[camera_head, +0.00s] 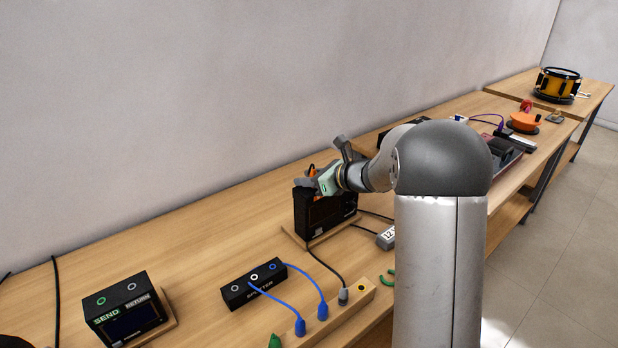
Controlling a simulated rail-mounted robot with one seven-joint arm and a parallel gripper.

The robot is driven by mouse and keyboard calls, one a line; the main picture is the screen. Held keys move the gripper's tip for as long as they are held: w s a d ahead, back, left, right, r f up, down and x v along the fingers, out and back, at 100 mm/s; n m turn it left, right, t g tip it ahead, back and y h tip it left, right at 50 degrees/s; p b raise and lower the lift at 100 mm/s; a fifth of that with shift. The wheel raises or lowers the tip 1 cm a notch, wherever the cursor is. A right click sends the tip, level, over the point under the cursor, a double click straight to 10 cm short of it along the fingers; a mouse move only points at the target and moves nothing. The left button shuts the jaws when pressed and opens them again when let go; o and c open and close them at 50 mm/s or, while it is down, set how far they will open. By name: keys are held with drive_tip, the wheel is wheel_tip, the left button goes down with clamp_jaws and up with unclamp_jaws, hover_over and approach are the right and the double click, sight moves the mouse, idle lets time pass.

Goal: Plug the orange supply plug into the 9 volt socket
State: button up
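My gripper (318,181) is over the top of a black box (325,215) that stands on a wooden base near the middle of the bench. A small orange piece (312,170), possibly the orange plug, shows right at the gripper. The fingertips are too small and partly hidden, so I cannot tell whether they are closed on it or whether it touches the box. A grey block marked "12" (387,238) lies right of the box, partly behind my arm. No 9 volt marking is readable.
A wooden strip (338,312) in front holds blue plugs, a grey plug and a yellow-ringed hole. A send/return box (125,312) stands left. My arm hides the right side.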

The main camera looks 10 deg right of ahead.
drive_tip(key=v, duration=1.7)
drive_tip(key=shift+d+b, duration=0.2)
drive_tip(key=shift+b, duration=0.25)
drive_tip(key=shift+r, duration=0.1)
drive_tip(key=s+a+f+n+g+h+p, duration=0.1)
drive_tip(key=s+a+f+n+g, duration=0.1)
drive_tip(key=s+a+n+g, duration=0.4)
drive_tip(key=s+a+f+n+g+h+p, duration=0.1)
drive_tip(key=s+a+f+n+g+h, duration=0.15)
drive_tip(key=s+a+n, duration=0.6)
drive_tip(key=s+d+f+n+h, duration=0.1)
drive_tip(key=s+f+n+h, duration=0.1)
drive_tip(key=s+n, duration=0.4)
drive_tip(key=s+d+f+n+h+p, duration=0.1)
drive_tip(key=s+d+f+n+h, duration=0.1)
drive_tip(key=s+n, duration=0.5)
drive_tip(key=shift+s+f+g+h, duration=0.45)
drive_tip(key=shift+s+h, duration=0.4)
drive_tip(key=shift+s, duration=0.2)
